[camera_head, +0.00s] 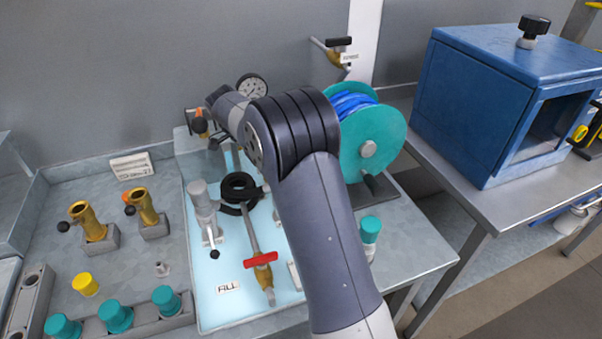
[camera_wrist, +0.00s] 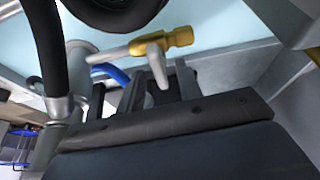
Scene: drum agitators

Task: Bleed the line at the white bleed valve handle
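In the wrist view, a white lever handle (camera_wrist: 157,65) hangs from a brass valve (camera_wrist: 165,40) on a pipe. My gripper (camera_wrist: 160,84) has its dark fingers apart, one on each side of the handle's lower end. I cannot tell whether either finger touches it. In the camera_head view, my gripper (camera_head: 212,141) is at the back of the light-blue panel, beside an orange-brass fitting (camera_head: 200,124). The white handle cannot be made out there, and my arm covers part of this area.
A red-handled valve (camera_head: 260,260) is at the panel's front, and a black ring-shaped part (camera_head: 240,187) stands behind it. A gauge (camera_head: 251,86) is behind my wrist. A teal hose reel (camera_head: 372,144) stands right of my arm. Brass valves (camera_head: 92,222) are on the left.

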